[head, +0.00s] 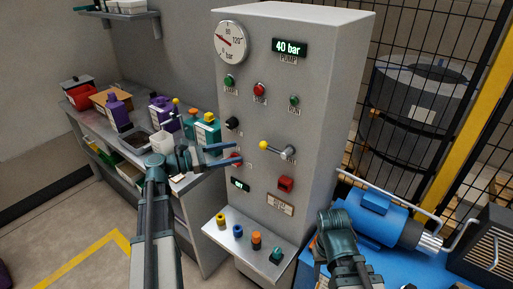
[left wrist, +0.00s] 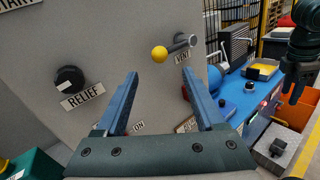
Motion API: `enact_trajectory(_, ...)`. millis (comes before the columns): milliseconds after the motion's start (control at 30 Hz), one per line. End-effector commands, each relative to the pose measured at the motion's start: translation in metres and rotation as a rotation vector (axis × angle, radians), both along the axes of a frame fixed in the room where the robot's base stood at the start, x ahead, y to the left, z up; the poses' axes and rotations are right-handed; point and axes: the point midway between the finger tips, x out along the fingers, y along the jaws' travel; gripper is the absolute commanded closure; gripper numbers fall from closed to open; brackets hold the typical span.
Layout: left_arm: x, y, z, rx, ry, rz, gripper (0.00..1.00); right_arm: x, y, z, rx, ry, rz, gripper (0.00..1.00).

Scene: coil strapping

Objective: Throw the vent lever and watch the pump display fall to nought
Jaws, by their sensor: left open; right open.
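The vent lever (head: 264,145) has a yellow ball on a metal arm, which points left from its pivot on the grey panel. The pump display (head: 290,47) reads 40 bar in green. My left gripper (head: 238,152) is open and empty, left of the yellow ball in the head view. In the left wrist view its fingertips (left wrist: 160,73) stand apart, with the ball just beyond and between them. My right gripper (left wrist: 295,92) is open, over the blue pump area, away from the lever.
A dial gauge (head: 231,42) sits at the panel's top left. The black RELIEF knob (head: 232,123) and a red switch (head: 286,184) are near the lever. A shelf (head: 247,245) with coloured buttons juts out below. A bench (head: 84,119) with bottles stands left; a blue pump (head: 375,212) stands right.

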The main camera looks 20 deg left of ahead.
Motion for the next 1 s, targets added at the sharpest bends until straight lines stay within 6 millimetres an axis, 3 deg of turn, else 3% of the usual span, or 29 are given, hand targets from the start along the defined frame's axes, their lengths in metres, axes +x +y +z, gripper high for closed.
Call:
enact_trajectory(200, 0.027, -0.037, 0.000, 0.001, -0.001, -0.003, 0.29, 0.000, 0.000, 0.000, 0.000, 0.000, 0.000, 0.50)
enact_trajectory(400, 0.043, -0.059, 0.000, 0.001, -0.001, -0.002, 0.29, 0.000, 0.000, 0.000, 0.000, 0.000, 0.000, 0.50)
enact_trajectory(900, 0.051, -0.070, 0.000, 0.001, 0.000, 0.000, 0.29, 0.000, 0.000, 0.000, 0.000, 0.000, 0.000, 0.50)
enact_trajectory(1000, 0.051, -0.070, 0.000, 0.001, 0.000, 0.000, 0.43, 0.000, 0.000, 0.000, 0.000, 0.000, 0.000, 0.50)
